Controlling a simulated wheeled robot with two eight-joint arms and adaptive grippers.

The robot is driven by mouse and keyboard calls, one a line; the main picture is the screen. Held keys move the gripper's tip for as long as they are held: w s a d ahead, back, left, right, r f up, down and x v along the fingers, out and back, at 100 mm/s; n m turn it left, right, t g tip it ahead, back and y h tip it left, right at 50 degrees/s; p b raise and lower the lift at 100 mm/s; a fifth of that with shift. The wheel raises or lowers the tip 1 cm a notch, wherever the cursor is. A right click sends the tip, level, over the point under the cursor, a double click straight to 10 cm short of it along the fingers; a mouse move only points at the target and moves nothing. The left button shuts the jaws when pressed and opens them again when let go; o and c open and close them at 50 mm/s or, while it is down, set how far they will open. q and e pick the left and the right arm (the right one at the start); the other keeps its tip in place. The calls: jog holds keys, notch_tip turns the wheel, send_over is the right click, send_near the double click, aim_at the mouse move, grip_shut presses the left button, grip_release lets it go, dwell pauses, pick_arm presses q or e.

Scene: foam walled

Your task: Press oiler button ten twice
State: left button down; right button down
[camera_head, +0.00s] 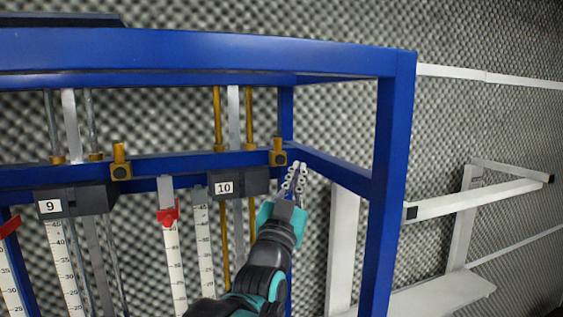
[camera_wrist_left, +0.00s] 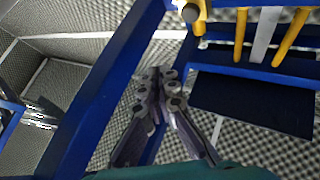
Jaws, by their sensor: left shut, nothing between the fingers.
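The block labelled 10 (camera_head: 240,183) is dark and mounted on the blue rail. A yellow-orange button fitting (camera_head: 277,153) sits on the rail just right of it, and shows at the top of the left wrist view (camera_wrist_left: 194,13). My left gripper (camera_head: 297,169) is shut and empty, its fingertips just right of and slightly below this fitting in the head view. In the left wrist view the closed fingertips (camera_wrist_left: 160,78) appear below and left of the fitting, with a visible gap. Whether the fingers touch the rail cannot be told. My right gripper is not in view.
A block labelled 9 (camera_head: 75,200) with its own yellow fitting (camera_head: 120,162) is at the left. The blue frame post (camera_head: 388,190) stands right of my gripper. White scales with red markers (camera_head: 168,215) hang below the rail. White brackets (camera_head: 480,200) are on the right wall.

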aim_at(282, 164)
pick_arm(q)
jog(key=w+a, duration=0.2)
jog(key=w, duration=0.4)
jog(key=shift+w+a, duration=0.15)
jog(key=shift+a, duration=0.25)
jog(key=shift+w, duration=0.15)
dwell(1.0)
jog(key=shift+w+a, duration=0.1)
jog(key=shift+w, duration=0.15)
jog(key=shift+w+a, duration=0.25)
jog(key=shift+w, duration=0.15)
dwell(0.8)
dwell(0.3)
jog(key=shift+s+d, duration=0.4)
jog(key=shift+s, duration=0.4)
